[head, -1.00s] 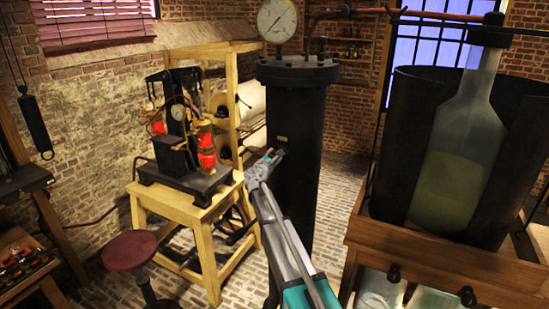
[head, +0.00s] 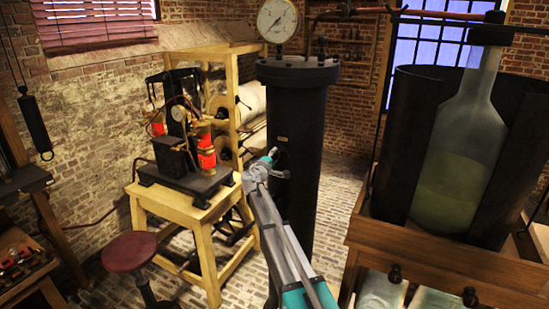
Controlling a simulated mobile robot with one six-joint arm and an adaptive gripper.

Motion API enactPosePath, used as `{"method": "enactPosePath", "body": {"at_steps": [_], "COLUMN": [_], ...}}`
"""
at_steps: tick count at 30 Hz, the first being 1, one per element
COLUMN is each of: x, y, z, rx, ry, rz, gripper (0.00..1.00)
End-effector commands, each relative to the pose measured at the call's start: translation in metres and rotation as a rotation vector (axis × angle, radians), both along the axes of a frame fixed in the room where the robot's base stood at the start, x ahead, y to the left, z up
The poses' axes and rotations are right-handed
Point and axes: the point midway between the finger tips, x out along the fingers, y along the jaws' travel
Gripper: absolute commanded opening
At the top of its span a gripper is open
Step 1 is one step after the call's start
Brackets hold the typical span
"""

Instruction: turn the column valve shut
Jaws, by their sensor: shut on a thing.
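The tall black column (head: 304,140) stands in the middle of the head view, with a bolted flange on top. My arm reaches up to it from the bottom of the picture. My gripper (head: 277,163) is at the left part of the column's front, about halfway up its visible height. The gripper is shut on the column valve, which is small and mostly hidden by the jaws, so its angle cannot be read.
A pressure gauge (head: 277,21) sits atop the column. Left is a wooden table (head: 203,211) with a black apparatus (head: 184,140), and a red stool (head: 129,251). Right, a large glass bottle (head: 458,150) stands in a dark housing on a wooden stand (head: 430,262).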

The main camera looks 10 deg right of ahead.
Motion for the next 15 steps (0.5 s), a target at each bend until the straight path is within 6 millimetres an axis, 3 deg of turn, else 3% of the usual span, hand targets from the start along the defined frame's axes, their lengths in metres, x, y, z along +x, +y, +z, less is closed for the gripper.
{"method": "enactPosePath", "body": {"at_steps": [15], "x": [0.0002], "y": [-0.0005], "z": [0.0008], "rx": [0.307], "ry": [-0.225], "rz": [-0.002], "gripper": [0.05]}}
